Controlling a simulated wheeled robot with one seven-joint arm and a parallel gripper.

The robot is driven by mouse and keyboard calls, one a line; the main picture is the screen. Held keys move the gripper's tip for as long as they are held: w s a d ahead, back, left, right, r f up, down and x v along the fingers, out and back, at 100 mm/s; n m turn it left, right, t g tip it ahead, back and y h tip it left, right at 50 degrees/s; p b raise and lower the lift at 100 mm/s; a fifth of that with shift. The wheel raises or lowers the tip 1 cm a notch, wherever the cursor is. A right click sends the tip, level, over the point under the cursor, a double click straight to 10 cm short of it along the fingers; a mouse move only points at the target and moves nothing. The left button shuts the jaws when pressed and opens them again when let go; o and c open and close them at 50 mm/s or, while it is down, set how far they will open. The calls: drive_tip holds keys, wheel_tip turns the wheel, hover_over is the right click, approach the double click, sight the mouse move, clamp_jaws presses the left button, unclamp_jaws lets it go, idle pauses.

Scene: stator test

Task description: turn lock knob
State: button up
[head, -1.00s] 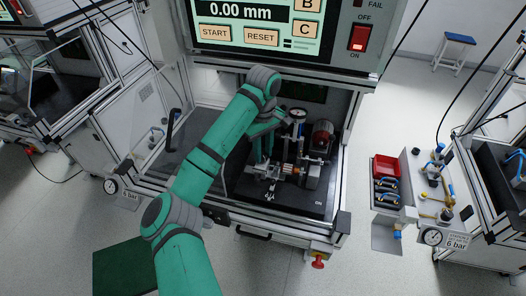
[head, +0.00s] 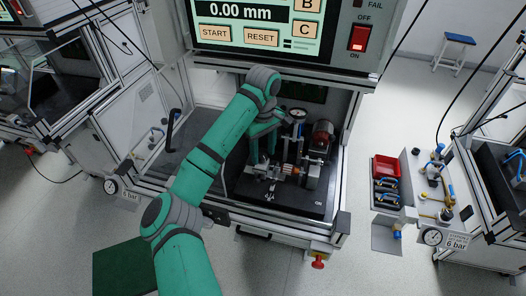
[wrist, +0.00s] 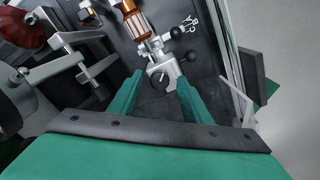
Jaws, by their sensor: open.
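The fixture (head: 290,171) stands on the black base plate inside the test station. In the wrist view, a copper-and-white stator or rotor part (wrist: 137,22) lies in line with a grey metal clamp block (wrist: 163,68). Several black round knobs sit around this block. One dark knob (wrist: 159,81) is on its near side, between my fingers in the picture; I cannot tell which knob is the lock knob. My gripper (wrist: 158,92) is open, with one green finger on each side of the block's near end. Contact cannot be told. In the head view my gripper (head: 262,154) reaches down into the station.
A dial gauge (head: 298,114) and a red motor-like part (head: 323,134) stand close to the right of my gripper. The station's screen (head: 258,22) overhangs the opening. The front of the base plate is mostly clear.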

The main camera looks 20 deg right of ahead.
sight(263, 155)
wheel_tip(263, 155, up, 11)
idle(0.5)
drive_tip(key=shift+f, duration=0.1)
idle(0.3)
